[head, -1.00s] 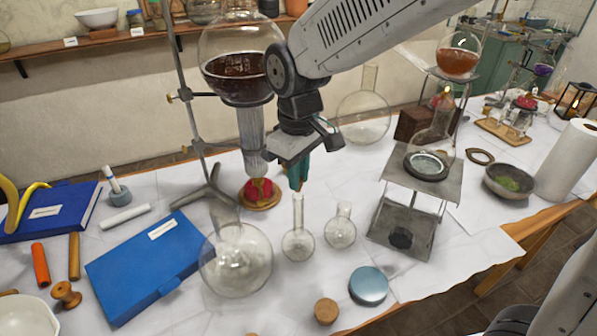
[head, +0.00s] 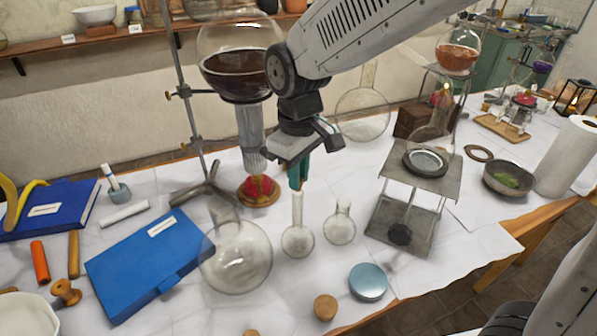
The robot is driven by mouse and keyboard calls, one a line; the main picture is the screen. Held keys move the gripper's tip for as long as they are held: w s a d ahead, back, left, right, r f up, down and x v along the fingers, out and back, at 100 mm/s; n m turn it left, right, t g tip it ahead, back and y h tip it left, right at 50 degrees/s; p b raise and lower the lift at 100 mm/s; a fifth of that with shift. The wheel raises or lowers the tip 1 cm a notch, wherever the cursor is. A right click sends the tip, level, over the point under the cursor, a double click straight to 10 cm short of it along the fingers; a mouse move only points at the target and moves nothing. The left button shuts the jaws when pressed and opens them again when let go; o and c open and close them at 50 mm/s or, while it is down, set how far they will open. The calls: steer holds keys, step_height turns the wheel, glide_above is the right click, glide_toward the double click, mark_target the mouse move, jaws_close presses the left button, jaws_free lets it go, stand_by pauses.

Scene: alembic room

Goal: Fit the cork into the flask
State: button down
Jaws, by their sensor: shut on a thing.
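A loose brown cork-like stopper (head: 325,307) lies near the front edge of the table.
A blue lidded tin (head: 368,282) sits at the front. A metal stand (head: 425,180) bears glassware on the right. A clamp stand (head: 186,95) with a large dark-filled flask (head: 236,75) rises behind on the left. A blue book (head: 150,262) lies left.

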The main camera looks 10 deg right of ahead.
steer(key=shift+f, duration=1.05)
stand_by(2.9)
steer(key=c, duration=0.9)
jaws_free()
steer(key=shift+r, duration=0.1)
steer(key=shift+r, duration=3.45)
steer(key=s+d+r+m, duration=0.1)
steer(key=s+d+m, duration=0.2)
steer(key=s+d, duration=0.3)
steer(key=s+d+r+m+t, duration=0.1)
steer(key=s+d+m, duration=0.2)
steer(key=s+d, duration=0.4)
steer(key=s+d+r+m, duration=0.1)
steer(key=s+d+m, duration=0.2)
steer(key=s+d, duration=0.3)
steer(key=shift+s+d, duration=0.15)
steer(key=shift+d, duration=0.65)
